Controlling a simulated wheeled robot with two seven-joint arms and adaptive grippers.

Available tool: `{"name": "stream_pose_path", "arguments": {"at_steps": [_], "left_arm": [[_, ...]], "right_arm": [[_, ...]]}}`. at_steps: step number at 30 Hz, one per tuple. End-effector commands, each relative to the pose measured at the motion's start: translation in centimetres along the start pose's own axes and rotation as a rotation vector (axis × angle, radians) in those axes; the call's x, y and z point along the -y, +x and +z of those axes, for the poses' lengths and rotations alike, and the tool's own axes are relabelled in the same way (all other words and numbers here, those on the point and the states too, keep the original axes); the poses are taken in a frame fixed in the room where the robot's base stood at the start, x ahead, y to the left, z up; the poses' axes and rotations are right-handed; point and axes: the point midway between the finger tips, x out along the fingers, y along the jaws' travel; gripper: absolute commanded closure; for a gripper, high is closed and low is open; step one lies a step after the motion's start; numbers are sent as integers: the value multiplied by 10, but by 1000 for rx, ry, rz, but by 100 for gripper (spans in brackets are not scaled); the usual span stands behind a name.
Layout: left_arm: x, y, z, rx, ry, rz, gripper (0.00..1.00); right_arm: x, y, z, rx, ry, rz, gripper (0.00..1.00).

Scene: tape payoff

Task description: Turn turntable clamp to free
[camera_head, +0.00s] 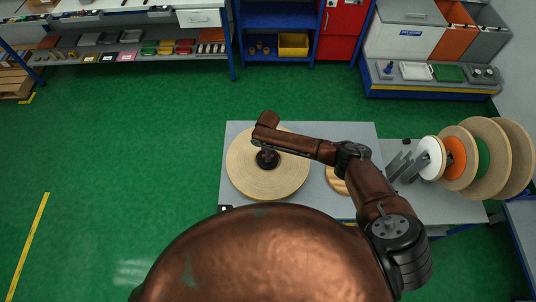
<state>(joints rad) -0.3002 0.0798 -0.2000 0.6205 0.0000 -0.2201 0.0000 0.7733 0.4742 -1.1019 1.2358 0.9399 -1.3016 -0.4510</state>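The turntable (240,177) is a round, pale wooden disc lying flat on the grey table. A dark round hub with a small knob, which looks like the clamp (267,160), sits at its middle. My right arm comes in from the right and its brown wrist ends above the disc, just behind the hub. My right gripper (268,146) seems to be at or just above the clamp. Its fingers are too small and too covered by the arm to show whether they are open, shut or touching the clamp. My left gripper is not in view.
The grey table (350,132) also carries a smaller wooden disc (337,181), partly behind my arm. At right stands a row of large reels (479,157) with white, orange and green faces, beside grey angled plates (405,166). Green floor is free to the left.

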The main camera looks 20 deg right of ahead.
Motion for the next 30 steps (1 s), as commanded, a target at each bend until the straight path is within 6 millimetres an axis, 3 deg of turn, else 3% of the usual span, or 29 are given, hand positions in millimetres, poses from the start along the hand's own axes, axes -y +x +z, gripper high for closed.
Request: {"name": "stream_pose_path", "arguments": {"at_steps": [11, 24, 30], "left_arm": [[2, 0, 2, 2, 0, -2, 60], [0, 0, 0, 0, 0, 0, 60], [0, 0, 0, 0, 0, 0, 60]], "right_arm": [[0, -7, -1, -2, -1, 0, 74], [-1, -90, 0, -2, -1, 2, 74], [0, -114, 0, -1, 0, 0, 74]]}}
